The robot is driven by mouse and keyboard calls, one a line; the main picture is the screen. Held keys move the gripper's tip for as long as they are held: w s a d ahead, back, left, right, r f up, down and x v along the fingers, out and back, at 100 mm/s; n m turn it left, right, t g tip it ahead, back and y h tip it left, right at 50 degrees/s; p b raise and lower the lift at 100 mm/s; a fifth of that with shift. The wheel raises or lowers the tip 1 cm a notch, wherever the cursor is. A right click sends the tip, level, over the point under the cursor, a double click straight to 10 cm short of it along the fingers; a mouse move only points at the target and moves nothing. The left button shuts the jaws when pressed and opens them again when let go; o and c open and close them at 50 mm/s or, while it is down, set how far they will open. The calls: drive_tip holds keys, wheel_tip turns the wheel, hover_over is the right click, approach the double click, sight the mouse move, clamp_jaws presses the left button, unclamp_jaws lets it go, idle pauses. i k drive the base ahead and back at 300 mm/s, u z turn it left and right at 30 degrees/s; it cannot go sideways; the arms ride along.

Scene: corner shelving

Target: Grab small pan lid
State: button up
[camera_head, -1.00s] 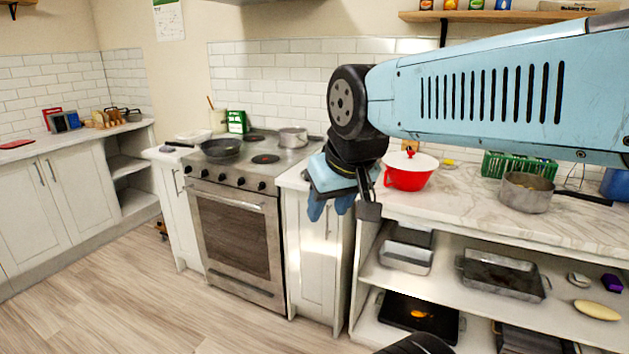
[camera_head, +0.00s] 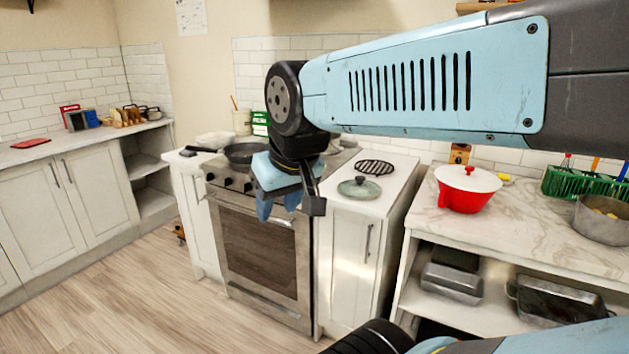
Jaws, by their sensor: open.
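A small round lid (camera_head: 359,188) with greenish glass and a dark knob lies flat on the white counter right of the stove. My gripper (camera_head: 278,204) is open and points downward, to the left of the lid in the picture and in front of the stove. It is apart from the lid, and nothing shows between its blue fingers. The whole top of the lid is in view.
A red pot with a white lid (camera_head: 467,196) stands on the marble counter to the right. A dark pan (camera_head: 241,154) sits on the stove (camera_head: 258,252), partly behind my arm. Wooden floor at left is clear.

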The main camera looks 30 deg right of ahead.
sight(359, 187)
drive_tip(key=z, duration=0.05)
drive_tip(key=i, duration=0.85)
drive_tip(key=z, duration=0.45)
